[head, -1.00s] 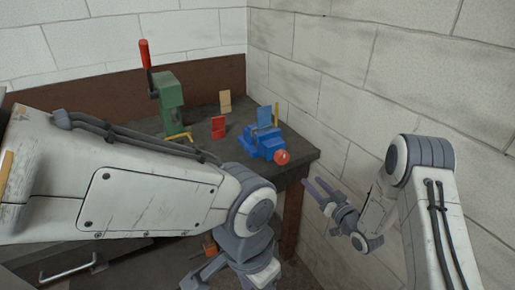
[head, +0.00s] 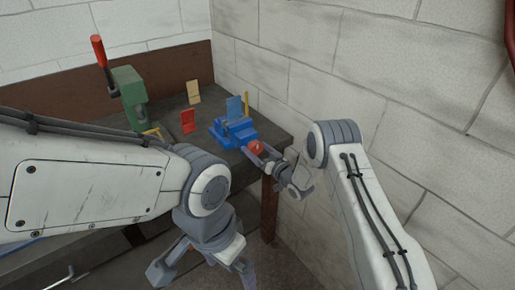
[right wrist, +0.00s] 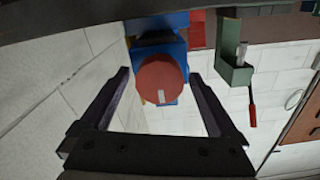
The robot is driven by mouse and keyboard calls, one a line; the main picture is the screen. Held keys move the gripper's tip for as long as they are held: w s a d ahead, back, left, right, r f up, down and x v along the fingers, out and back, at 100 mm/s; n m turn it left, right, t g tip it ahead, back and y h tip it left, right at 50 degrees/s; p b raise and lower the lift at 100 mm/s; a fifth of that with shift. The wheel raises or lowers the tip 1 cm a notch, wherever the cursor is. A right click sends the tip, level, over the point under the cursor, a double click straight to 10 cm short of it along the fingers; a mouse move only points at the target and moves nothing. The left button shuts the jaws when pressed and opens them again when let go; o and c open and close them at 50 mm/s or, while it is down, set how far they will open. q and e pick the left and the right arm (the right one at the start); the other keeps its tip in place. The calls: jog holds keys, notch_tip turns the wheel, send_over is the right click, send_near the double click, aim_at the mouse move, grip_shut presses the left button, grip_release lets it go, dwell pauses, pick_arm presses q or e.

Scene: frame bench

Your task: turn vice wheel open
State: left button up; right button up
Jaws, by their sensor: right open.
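The blue vice (head: 232,132) sits at the right end of the dark bench. Its round red wheel (head: 256,147) faces the bench's right edge. My right gripper (head: 259,153) is open, with its fingertips at the wheel. In the right wrist view the wheel (right wrist: 161,82) shows face-on with a short white mark near its lower edge. It appears between the two open fingers, with a gap on each side; I see no contact. My left gripper (head: 200,272) hangs low in front of the bench, fingers apart and empty.
A green press (head: 128,97) with a red-handled lever stands left on the bench (head: 181,97). Red (head: 187,121), tan (head: 193,92) and blue (head: 234,107) upright plates stand near the vice. A block wall (head: 300,75) rises close behind and to the right.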

jog(key=c, duration=1.4)
jog(key=shift+f+n+b, duration=0.15)
jog(key=shift+n+b, duration=0.45)
jog(key=shift+b, duration=0.25)
jog(key=n+b, duration=0.5)
jog(key=b, duration=0.2)
jog(key=n+b, duration=0.5)
jog(key=b, duration=0.2)
jog(key=n+b, duration=0.5)
jog(key=b, duration=0.2)
jog(key=shift+f, duration=0.3)
jog(key=n+b, duration=0.8)
jog(key=b, duration=0.5)
jog(key=shift+o, duration=0.2)
jog(key=n+b, duration=0.2)
jog(key=b, duration=0.1)
jog(key=n+b, duration=0.2)
jog(key=n, duration=0.1)
jog(key=n+b, duration=0.2)
jog(key=b, duration=0.1)
jog(key=shift+a+b, duration=0.25)
jog(key=shift+b, duration=0.1)
jog(key=shift+r+n, duration=0.15)
jog(key=shift+n, duration=0.35)
jog(key=shift+d+r, duration=0.1)
jog(key=shift+r, duration=0.05)
